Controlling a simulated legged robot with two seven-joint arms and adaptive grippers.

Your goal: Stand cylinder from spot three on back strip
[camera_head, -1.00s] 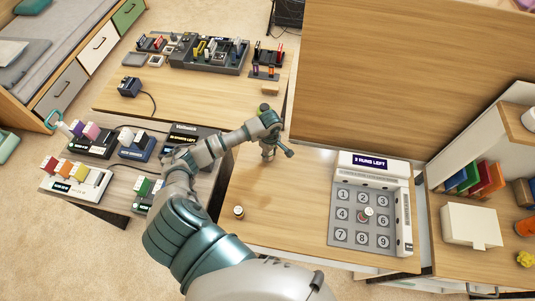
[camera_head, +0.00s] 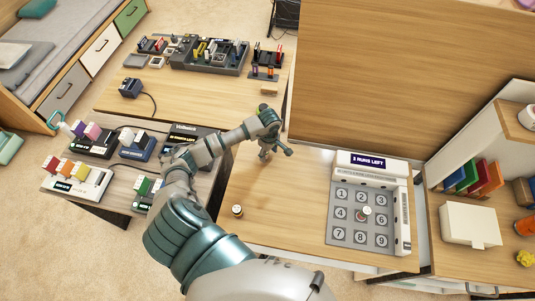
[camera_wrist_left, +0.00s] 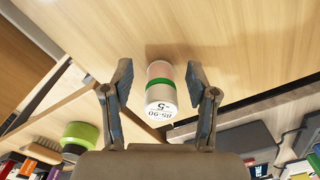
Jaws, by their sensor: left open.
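In the left wrist view a pale cylinder (camera_wrist_left: 160,90) with a green band and printed numbers on its near end is between my open left fingers (camera_wrist_left: 160,98), with a gap at each side. In the head view my left gripper (camera_head: 276,153) is low over the back left of the wooden table; it hides most of whatever is below it. A numbered pad (camera_head: 361,217) is at the table's right. Spot three (camera_head: 381,200) looks empty. A small round piece (camera_head: 365,211) is near the pad's middle. Another small cylinder (camera_head: 237,211) stands at the table's left. I cannot identify the back strip.
A tall wooden panel (camera_head: 400,70) rises behind the table. A white box (camera_head: 470,225) and coloured binders (camera_head: 480,177) are at the right. Crowded device tables (camera_head: 75,180) are at the left. The table front between the small cylinder and the pad is clear.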

